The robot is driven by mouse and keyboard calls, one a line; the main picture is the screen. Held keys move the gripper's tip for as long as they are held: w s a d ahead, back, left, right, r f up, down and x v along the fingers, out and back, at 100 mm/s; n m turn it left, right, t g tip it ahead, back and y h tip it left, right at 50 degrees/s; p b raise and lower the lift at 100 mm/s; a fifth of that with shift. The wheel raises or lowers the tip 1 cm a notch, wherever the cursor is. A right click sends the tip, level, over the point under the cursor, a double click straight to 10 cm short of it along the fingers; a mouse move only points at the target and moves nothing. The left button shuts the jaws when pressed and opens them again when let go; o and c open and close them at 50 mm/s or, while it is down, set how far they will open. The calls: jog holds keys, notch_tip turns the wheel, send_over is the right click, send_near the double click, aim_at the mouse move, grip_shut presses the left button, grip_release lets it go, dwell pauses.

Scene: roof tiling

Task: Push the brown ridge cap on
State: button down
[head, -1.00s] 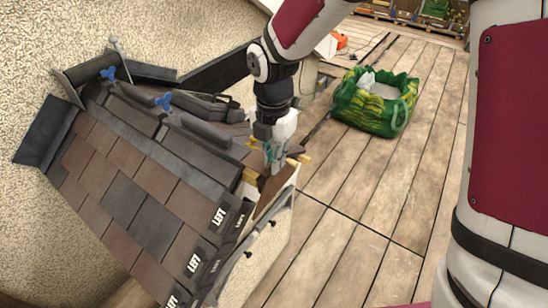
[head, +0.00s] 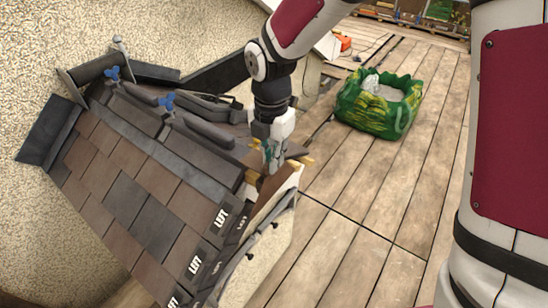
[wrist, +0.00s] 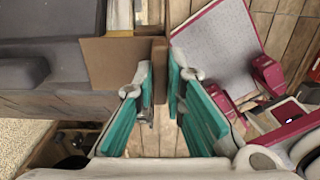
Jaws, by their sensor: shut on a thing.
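My gripper (head: 271,157) is at the near right end of the roof ridge, pointing down. In the wrist view its teal fingers (wrist: 160,88) are on either side of a thin brown edge. This edge seems to belong to the brown ridge cap (wrist: 120,65), whose flat brown face lies left of the fingers, against the dark grey ridge pieces (wrist: 45,75). I cannot tell whether the cap is fully seated.
The shingled roof (head: 125,200) slopes to the lower left. Yellowish batten ends (head: 253,177) stick out at the gable. A green bag (head: 378,103) stands on the plank deck (head: 355,200), which is largely clear.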

jog(key=shift+w+a+b, duration=0.35)
jog(key=shift+w+a, duration=0.25)
jog(key=shift+a, duration=0.15)
dwell(0.9)
jog(key=shift+w+a, duration=0.1)
jog(key=shift+a, duration=0.15)
dwell(0.8)
jog(key=c, duration=1.6)
grip_release()
jog(key=shift+o, duration=0.2)
jog(key=shift+r, duration=0.1)
jog(key=shift+r+p, duration=0.9)
jog(key=shift+r, duration=2.05)
